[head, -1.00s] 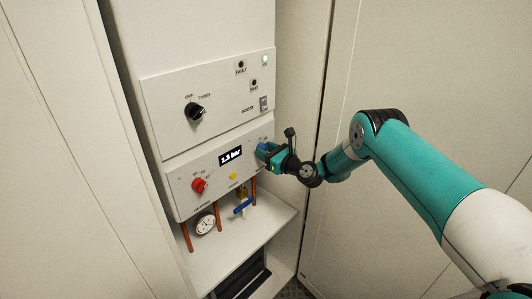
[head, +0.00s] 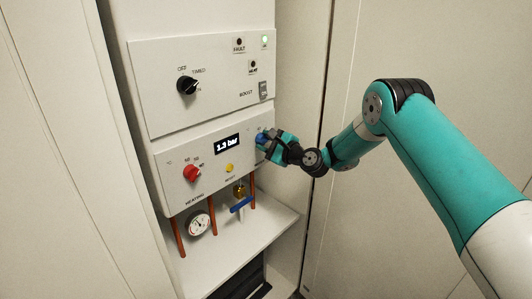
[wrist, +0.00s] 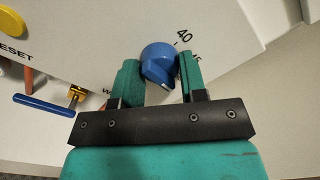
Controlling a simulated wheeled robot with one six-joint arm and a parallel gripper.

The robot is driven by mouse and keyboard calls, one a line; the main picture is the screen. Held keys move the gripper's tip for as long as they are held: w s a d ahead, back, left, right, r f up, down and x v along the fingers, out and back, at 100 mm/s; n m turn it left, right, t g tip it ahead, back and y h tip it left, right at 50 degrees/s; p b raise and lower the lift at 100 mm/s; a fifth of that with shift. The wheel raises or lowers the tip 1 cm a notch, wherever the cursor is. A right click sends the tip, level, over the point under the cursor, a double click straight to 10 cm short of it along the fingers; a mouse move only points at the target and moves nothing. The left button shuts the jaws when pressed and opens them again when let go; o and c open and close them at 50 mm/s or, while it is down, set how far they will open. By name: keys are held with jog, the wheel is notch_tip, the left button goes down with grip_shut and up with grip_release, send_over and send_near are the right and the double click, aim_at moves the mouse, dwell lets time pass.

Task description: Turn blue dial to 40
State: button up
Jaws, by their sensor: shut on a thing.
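The blue dial (wrist: 158,64) is on the lower white panel, between the fingertips of my gripper (wrist: 158,75) in the wrist view. My gripper is shut on it, one finger on each side. The printed mark 40 (wrist: 184,35) is just beyond the dial at upper right, with another mark partly hidden by the right finger. In the head view the blue dial (head: 261,137) shows at the right edge of the panel, mostly hidden by my gripper (head: 265,141). I cannot tell exactly which mark the pointer faces.
A red dial (head: 191,173), a yellow reset button (head: 229,168) and a display reading 1.3 bar (head: 227,144) share the panel. Below are a blue-handled valve (head: 241,204), a gauge (head: 199,224) and copper pipes. A black knob (head: 188,86) is above. Walls stand close by on both sides.

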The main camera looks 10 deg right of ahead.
jog(key=n+b, duration=0.3)
jog(key=b, duration=0.1)
jog(key=n+b, duration=0.2)
jog(key=shift+f+n+b, duration=0.3)
jog(key=shift+f+b, duration=0.05)
jog(key=shift+b, duration=0.05)
jog(key=n+b, duration=0.4)
jog(key=b, duration=0.2)
jog(key=n+b, duration=0.5)
jog(key=b, duration=0.2)
jog(key=shift+n, duration=0.4)
jog(key=n+b, duration=0.4)
jog(key=shift+r+b, duration=0.3)
jog(key=shift+r, duration=0.15)
jog(key=o, duration=0.9)
